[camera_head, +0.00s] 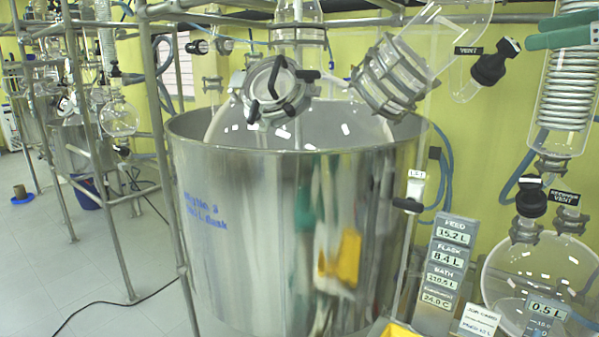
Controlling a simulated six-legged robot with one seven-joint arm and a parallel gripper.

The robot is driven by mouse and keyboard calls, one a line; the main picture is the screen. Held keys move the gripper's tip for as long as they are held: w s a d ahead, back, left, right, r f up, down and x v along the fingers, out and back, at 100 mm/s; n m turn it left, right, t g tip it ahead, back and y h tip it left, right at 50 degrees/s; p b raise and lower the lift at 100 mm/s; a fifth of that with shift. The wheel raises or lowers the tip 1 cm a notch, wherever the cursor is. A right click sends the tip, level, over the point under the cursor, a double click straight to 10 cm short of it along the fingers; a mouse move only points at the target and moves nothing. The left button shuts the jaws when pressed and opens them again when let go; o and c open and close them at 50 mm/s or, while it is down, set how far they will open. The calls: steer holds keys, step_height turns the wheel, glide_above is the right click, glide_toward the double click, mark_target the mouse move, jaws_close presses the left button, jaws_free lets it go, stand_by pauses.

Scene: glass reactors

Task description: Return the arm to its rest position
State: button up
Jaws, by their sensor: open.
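A clamped lid with black handles (277,92) and an angled glass neck with a metal clamp (392,78) rise above the bath rim.
A display panel (446,275) with volume and temperature readings stands right of the bath. A round glass flask (545,270) and a coil condenser (568,90) are at the right. Metal frames and glassware (118,115) line the left. Grey floor (60,270) is open at lower left, crossed by a black cable.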

steer(key=s+a+f+m+g+h, duration=0.1)
steer(key=s+a+f+m+h, duration=0.1)
steer(key=s+a+f, duration=0.5)
steer(key=s+a+f+m+g+h, duration=0.2)
steer(key=a+f, duration=0.8)
steer(key=a, duration=0.2)
steer(key=s+a+f+m+g+h, duration=0.1)
steer(key=s+f+m+g+h, duration=0.1)
steer(key=f, duration=1.4)
steer(key=s+a+f+m+g+h, duration=0.1)
steer(key=f+m, duration=0.4)
steer(key=f, duration=1)
steer(key=shift+s+a+f+g+h, duration=0.15)
steer(key=shift+s+f+g+h, duration=0.2)
steer(key=shift+s+g+h, duration=0.55)
steer(key=shift+h, duration=0.3)
steer(key=c, duration=0.6)
steer(key=shift+s, duration=0.1)
steer(key=shift+c, duration=0.4)
steer(key=shift+d+m, duration=0.2)
steer(key=shift+m, duration=0.1)
